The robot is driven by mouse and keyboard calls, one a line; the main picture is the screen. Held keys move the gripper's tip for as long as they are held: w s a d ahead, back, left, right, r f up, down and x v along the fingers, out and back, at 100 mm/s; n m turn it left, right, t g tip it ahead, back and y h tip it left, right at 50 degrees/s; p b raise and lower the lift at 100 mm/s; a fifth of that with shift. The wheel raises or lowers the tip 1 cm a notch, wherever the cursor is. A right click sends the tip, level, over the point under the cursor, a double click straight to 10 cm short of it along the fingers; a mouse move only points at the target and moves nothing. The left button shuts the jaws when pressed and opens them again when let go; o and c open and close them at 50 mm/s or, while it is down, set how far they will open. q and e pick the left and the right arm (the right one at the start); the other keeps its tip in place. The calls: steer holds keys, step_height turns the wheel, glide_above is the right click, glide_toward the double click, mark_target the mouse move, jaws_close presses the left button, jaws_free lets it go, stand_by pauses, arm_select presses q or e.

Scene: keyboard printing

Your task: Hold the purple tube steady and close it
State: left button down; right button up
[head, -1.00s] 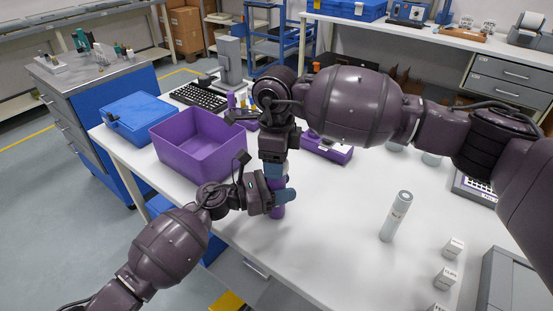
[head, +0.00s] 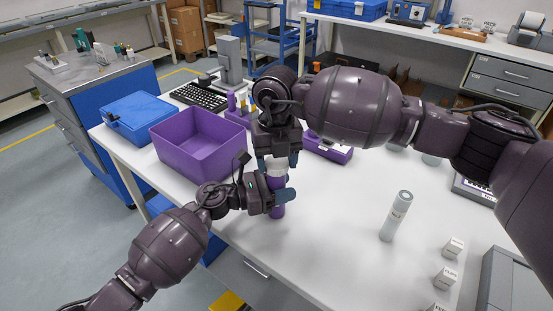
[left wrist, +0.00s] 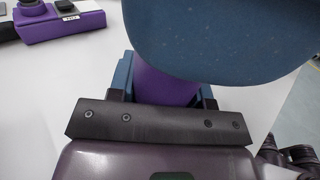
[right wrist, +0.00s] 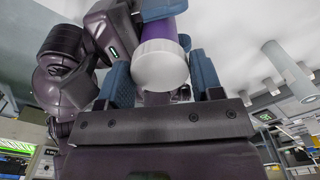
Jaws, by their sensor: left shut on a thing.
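The purple tube (head: 278,211) stands upright at the table's front edge area, with a white cap (right wrist: 160,66) on its top end. My left gripper (head: 281,197) is shut around the tube's body, and the purple wall also shows between its blue fingers in the left wrist view (left wrist: 165,85). My right gripper (head: 278,162) is above, pointing down, with its fingers spread on either side of the cap. In the right wrist view the cap lies between the fingers with gaps beside it. Part of the tube is hidden by the left fingers.
An open purple bin (head: 180,150) stands to the left of the grippers. A purple device (head: 330,150) sits behind them. A pale grey cylinder (head: 397,215) and small white boxes (head: 445,276) stand to the right. The table between is clear.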

steer(key=o, duration=0.3)
steer(key=shift+r, duration=0.1)
steer(key=shift+r, duration=2.25)
steer(key=shift+c, duration=0.3)
